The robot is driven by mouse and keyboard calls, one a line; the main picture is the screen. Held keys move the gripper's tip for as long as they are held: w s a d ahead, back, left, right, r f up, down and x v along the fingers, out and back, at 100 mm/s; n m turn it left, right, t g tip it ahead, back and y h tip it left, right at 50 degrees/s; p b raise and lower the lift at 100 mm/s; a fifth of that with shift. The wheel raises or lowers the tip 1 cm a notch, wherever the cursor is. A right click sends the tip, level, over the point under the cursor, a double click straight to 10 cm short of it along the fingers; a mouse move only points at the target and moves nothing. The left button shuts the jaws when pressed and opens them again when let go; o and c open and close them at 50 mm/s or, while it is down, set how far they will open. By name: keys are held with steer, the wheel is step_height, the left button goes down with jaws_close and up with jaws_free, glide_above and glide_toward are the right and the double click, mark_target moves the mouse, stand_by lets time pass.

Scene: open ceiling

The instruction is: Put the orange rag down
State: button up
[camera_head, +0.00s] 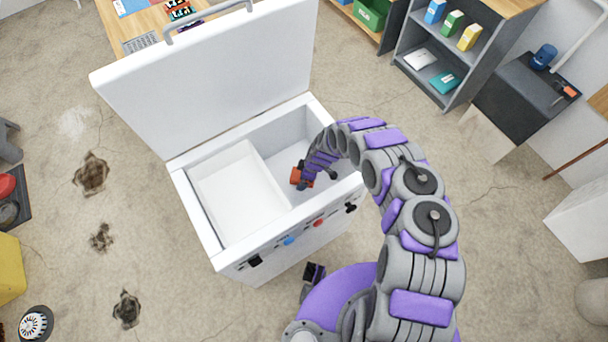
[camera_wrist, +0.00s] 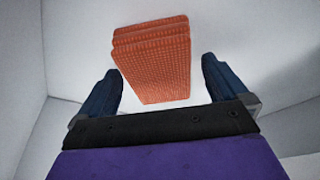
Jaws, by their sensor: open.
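The orange rag (camera_wrist: 155,62) is a folded, textured block in the wrist view. It lies between and beyond the two fingers of my gripper (camera_wrist: 160,88), which are spread apart with a gap on each side of it. In the head view the orange rag (camera_head: 297,175) is a small patch beside the end of my arm, inside the right part of an open white chest (camera_head: 186,205). My gripper (camera_head: 306,180) reaches down into that part, and its fingers are hard to make out there. Whether the rag rests on the chest floor cannot be told.
The chest's lid (camera_head: 215,75) stands raised behind the opening. A white inner tray (camera_head: 238,190) fills the left part. A grey shelf (camera_head: 445,85) stands at the back right, and a wooden table (camera_head: 150,22) at the back left. Bare floor surrounds the chest, with dark holes at left.

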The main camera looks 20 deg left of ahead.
steer(key=shift+r, duration=0.1)
steer(key=shift+p+v, duration=1.5)
steer(key=shift+v, duration=2.25)
steer(key=shift+w+r, duration=0.1)
